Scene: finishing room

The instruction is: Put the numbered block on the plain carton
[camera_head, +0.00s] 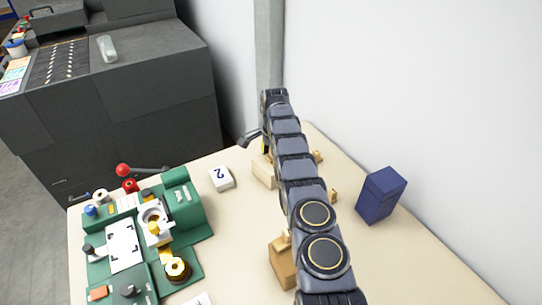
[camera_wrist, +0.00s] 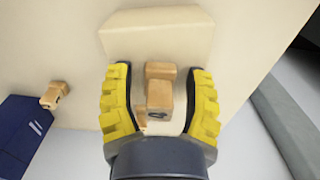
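My gripper (camera_wrist: 160,105) is open, its yellow-padded fingers on either side of a small wooden block (camera_wrist: 160,88) with a dark mark like a number on one face. Gaps show between the block and both fingers. A plain beige carton (camera_wrist: 158,38) lies just beyond the fingertips in the wrist view. In the head view a pale carton (camera_head: 264,174) shows left of my arm, partly hidden by it. My arm hides most of the gripper there. A white carton (camera_head: 221,178) marked "2" lies further left.
A second small wooden block (camera_wrist: 54,95), with a dark mark, lies near a blue box (camera_head: 381,195). A larger wooden piece (camera_head: 283,264) stands by my arm. A green machine (camera_head: 180,200) with knobs fills the table's left. A wall borders the right.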

